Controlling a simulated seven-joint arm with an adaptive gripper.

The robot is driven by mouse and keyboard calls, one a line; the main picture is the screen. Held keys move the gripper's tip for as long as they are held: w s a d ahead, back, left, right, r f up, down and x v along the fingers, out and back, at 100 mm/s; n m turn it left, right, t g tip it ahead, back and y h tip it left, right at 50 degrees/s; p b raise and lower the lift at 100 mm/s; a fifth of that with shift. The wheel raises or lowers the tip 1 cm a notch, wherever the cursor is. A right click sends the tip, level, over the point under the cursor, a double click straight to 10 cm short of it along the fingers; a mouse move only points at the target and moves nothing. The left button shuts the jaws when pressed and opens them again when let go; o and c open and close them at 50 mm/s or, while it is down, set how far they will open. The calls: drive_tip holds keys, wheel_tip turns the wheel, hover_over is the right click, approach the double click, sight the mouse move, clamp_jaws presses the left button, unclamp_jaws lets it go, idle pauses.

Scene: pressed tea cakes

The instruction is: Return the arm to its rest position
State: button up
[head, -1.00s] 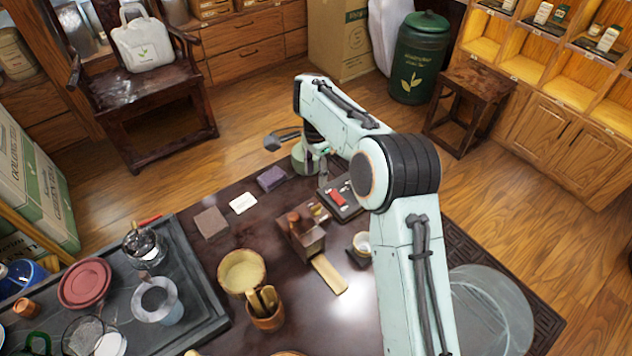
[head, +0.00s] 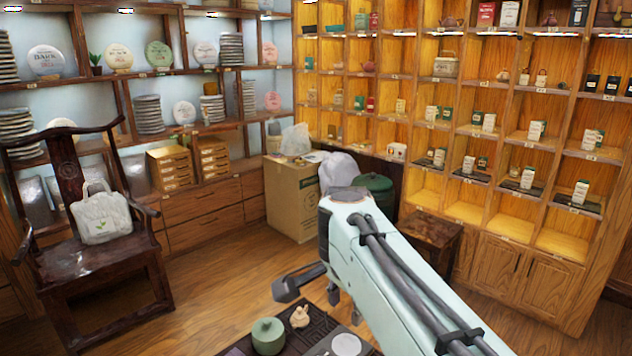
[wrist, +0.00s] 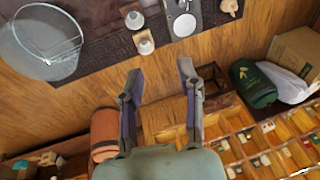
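In the wrist view my gripper (wrist: 160,75) is open, with its two dark fingers spread apart. Nothing is between them; the fingers are over the wooden floor in the picture, short of the dark tabletop (wrist: 95,55). In the head view my pale green arm reaches from the lower right towards the middle. A dark part of its far end shows near the table's edge, but the fingertips cannot be made out there.
On the table are a green lidded jar (head: 268,337) and a small beige figurine (head: 300,317). A chair (head: 95,235) stands left, a cardboard box (head: 292,200) and stool (head: 432,238) behind. Shelves (head: 500,130) line the back. Open floor (head: 215,300) lies left of my arm.

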drive_tip(key=s+d+n, duration=0.2)
drive_tip(key=s+d, duration=0.3)
drive_tip(key=s, duration=0.6)
drive_tip(key=s+f+n+g, duration=0.1)
drive_tip(key=s+f+n, duration=0.3)
drive_tip(key=s, duration=0.4)
drive_tip(key=s+f+n+g+y, duration=0.1)
drive_tip(key=s+f+n+g, duration=0.1)
drive_tip(key=s+f+n, duration=0.2)
drive_tip(key=s+f, duration=0.2)
drive_tip(key=s, duration=0.2)
drive_tip(key=shift+a+g, duration=0.3)
drive_tip(key=shift+a, duration=0.1)
idle(0.3)
